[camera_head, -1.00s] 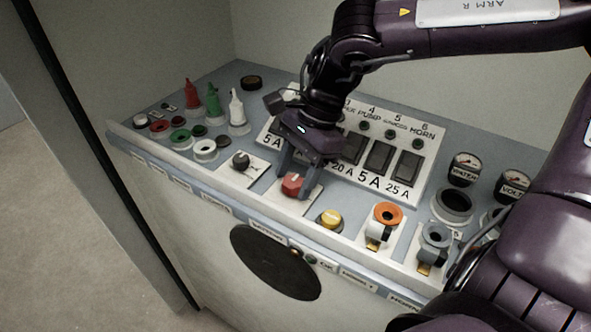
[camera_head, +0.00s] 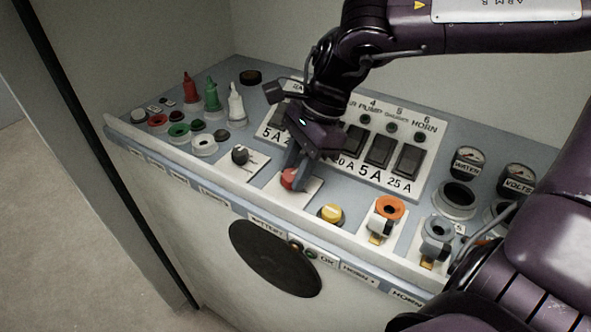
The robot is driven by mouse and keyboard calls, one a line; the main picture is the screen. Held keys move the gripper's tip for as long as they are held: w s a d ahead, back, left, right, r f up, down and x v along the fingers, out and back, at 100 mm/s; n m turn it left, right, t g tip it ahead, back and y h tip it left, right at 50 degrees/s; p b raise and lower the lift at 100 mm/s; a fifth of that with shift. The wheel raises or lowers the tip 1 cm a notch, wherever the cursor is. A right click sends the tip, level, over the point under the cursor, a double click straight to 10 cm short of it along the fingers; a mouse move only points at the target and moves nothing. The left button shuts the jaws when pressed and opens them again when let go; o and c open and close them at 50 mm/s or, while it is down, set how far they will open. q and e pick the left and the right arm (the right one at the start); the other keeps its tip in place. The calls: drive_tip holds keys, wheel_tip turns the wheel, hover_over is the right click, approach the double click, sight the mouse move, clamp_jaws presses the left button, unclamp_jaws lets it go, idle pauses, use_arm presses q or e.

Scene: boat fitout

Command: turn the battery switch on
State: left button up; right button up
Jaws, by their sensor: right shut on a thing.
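The battery switch is a red knob (camera_head: 288,179) on a white square plate (camera_head: 291,196) near the front edge of the sloped panel, above the "BATTERY" label (camera_head: 266,226). My right gripper (camera_head: 296,175) reaches down from above and is shut on the red knob, with its fingers on either side. The fingers and wrist hide part of the knob, so its pointer cannot be read. My left gripper is not in view.
A black knob (camera_head: 240,154) stands left of the red one, and a yellow knob (camera_head: 331,213) right of it. Breaker switches (camera_head: 380,150) lie behind. Orange (camera_head: 388,208) and grey (camera_head: 438,229) ring fittings stand to the right.

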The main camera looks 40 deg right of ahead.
drive_tip(key=m+t+b, duration=0.1)
drive_tip(key=m+b, duration=0.1)
drive_tip(key=m, duration=0.1)
drive_tip(key=shift+f+b, duration=0.1)
drive_tip(key=shift+b, duration=0.2)
drive_tip(key=m+b, duration=0.1)
drive_tip(key=m, duration=0.1)
drive_tip(key=m+t+h+b, duration=0.1)
drive_tip(key=m, duration=0.1)
drive_tip(key=shift+s+a+t, duration=0.1)
drive_tip(key=shift+s+t, duration=0.05)
drive_tip(key=shift+t, duration=0.15)
drive_tip(key=m+b, duration=0.1)
drive_tip(key=m, duration=0.1)
drive_tip(key=m+t+h+b, duration=0.1)
drive_tip(key=m, duration=0.1)
drive_tip(key=shift+a+m+h, duration=0.1)
drive_tip(key=shift+m+h, duration=0.2)
drive_tip(key=shift+a+r+m+h+b, duration=0.15)
drive_tip(key=shift+m+h+b, duration=0.7)
drive_tip(key=shift+m, duration=1.45)
drive_tip(key=o, duration=1)
drive_tip(key=shift+s, duration=0.1)
drive_tip(key=shift+c, duration=0.2)
drive_tip(key=v, duration=0.7)
drive_tip(key=shift+s+r, duration=0.2)
drive_tip(key=shift+r, duration=0.15)
